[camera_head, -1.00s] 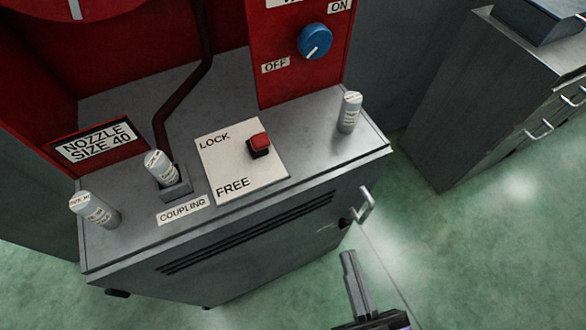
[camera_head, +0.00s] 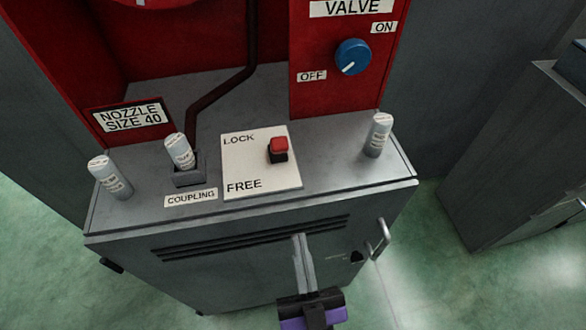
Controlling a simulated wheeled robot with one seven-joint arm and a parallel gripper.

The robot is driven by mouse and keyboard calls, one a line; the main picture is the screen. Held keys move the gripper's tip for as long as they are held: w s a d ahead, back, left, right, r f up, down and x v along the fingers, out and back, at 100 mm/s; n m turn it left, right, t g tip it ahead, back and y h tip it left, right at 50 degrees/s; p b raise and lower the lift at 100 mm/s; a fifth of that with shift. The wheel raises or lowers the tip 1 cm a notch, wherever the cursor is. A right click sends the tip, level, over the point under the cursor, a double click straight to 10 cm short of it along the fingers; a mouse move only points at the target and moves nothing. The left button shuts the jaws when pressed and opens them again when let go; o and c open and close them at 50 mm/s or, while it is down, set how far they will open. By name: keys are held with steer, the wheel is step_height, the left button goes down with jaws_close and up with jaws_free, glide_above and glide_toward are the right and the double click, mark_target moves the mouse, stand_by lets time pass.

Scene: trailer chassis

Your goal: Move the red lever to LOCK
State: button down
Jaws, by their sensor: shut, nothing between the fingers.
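The red lever (camera_head: 279,147) is a small red block on a dark base. It stands on the right part of a white plate (camera_head: 248,183) on top of the grey cabinet. The plate reads LOCK at its upper left and FREE at its lower left. The lever sits between the two words in height, nearer the LOCK level. My gripper (camera_head: 298,240) is in front of the cabinet's front face in the picture, below the plate. Its fingers are together and empty, apart from the lever.
Several grey cylinders stand on the cabinet top; one (camera_head: 179,152) sits in the coupling holder, another (camera_head: 379,135) stands right of the plate. A blue valve knob (camera_head: 352,57) is on the red panel behind. A door handle (camera_head: 379,238) sticks out at the cabinet's front right.

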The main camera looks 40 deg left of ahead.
mark_target(283, 152)
steer(key=p+x, duration=0.3)
steer(key=x, duration=1.1)
steer(key=shift+r+p, duration=0.15)
steer(key=shift+p, duration=0.2)
